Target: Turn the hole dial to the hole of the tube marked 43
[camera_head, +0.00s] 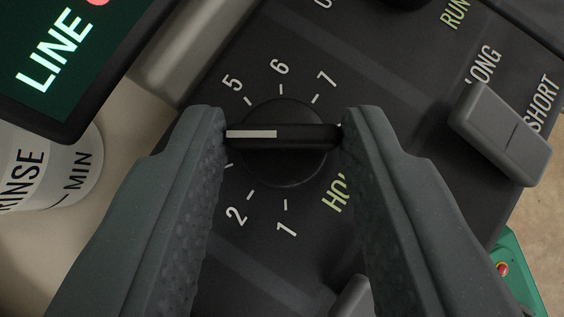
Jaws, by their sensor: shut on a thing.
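The hole dial (284,165) is a round black knob with a raised bar across it, in the middle of the head view. A white line on the bar's left half points left. Around the dial I read 1 and 2 below, and 5, 6 and 7 above; the numbers at the left, between 2 and 5, are hidden behind my left finger. The label starting "HO" is partly covered by my right finger. My gripper (284,133) is shut on the dial's bar, one grey ribbed finger at each end. No tube or marking 43 shows.
A grey rocker switch (500,132) with LONG and SHORT labels is at the right. A dark screen reading LINE (60,60) is at the upper left. A white container marked RINSE (50,170) stands at the left edge. A green thing (520,275) is at the lower right.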

